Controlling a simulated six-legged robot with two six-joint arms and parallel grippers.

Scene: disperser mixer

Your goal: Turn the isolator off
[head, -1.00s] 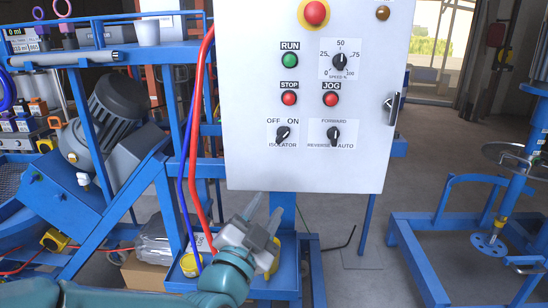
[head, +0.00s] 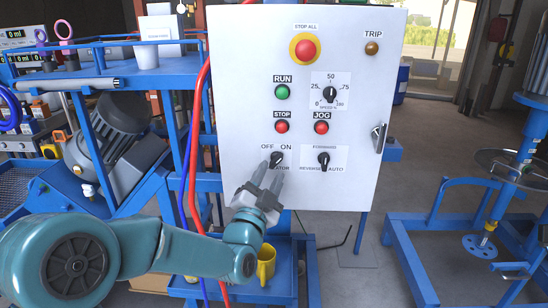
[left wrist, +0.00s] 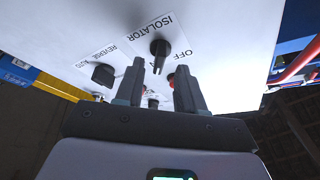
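The isolator knob (head: 277,159) is a black rotary switch on the white control panel (head: 240,90), below the OFF and ON labels. It seems tilted up toward ON, with its lower part partly hidden by my fingers. It also shows in the left wrist view (left wrist: 159,50) beside the ISOLATOR label. My left gripper (head: 271,169) is open, its two grey fingers pointing up at the knob from just below. In the left wrist view the fingers (left wrist: 160,76) stand apart, with the knob just beyond the gap between their tips. Contact cannot be made out. My right gripper is not in view.
Near the knob are the FORWARD/REVERSE/AUTO selector (head: 323,158), the red STOP button (head: 282,127), green RUN button (head: 282,92), JOG button (head: 321,127) and red stop-all button (head: 306,50). Red and blue cables run along the panel's left edge.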

